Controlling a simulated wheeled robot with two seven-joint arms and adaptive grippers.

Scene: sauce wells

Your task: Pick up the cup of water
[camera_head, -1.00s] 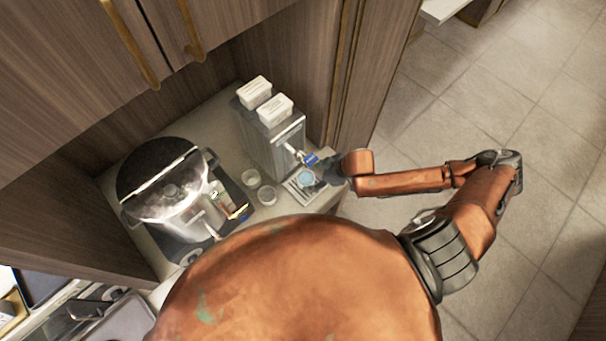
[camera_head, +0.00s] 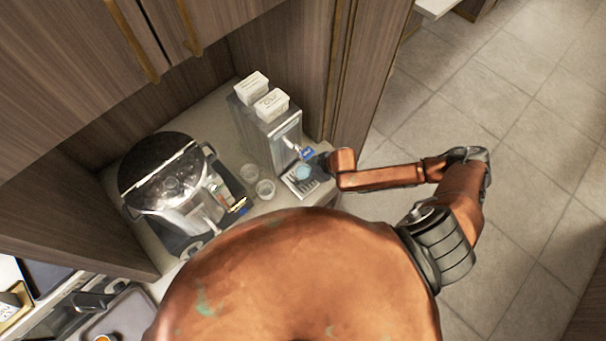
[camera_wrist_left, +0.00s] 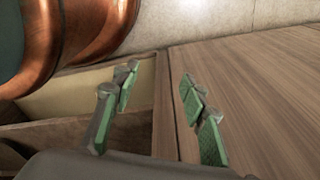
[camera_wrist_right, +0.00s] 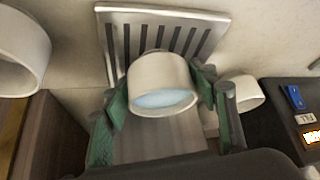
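The cup of water (camera_head: 302,173) is white with pale blue water inside. It is at the drip tray (camera_head: 301,187) of the dispenser. In the right wrist view the cup (camera_wrist_right: 160,80) is upright between the two green finger pads of my right gripper (camera_wrist_right: 163,95), which press close on both its sides. The slotted tray (camera_wrist_right: 150,20) shows behind it. I cannot tell whether the cup touches the tray. My left gripper (camera_wrist_left: 155,110) is open and empty, with wide-apart fingers above an open drawer and a wooden panel.
Two other cups stand left of the tray, one farther back (camera_head: 249,173) and one nearer (camera_head: 265,188). A steel cooker (camera_head: 180,185) is on the left. The dispenser (camera_head: 268,135) carries two white boxes (camera_head: 270,105). A wooden side wall (camera_head: 345,90) rises at right.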

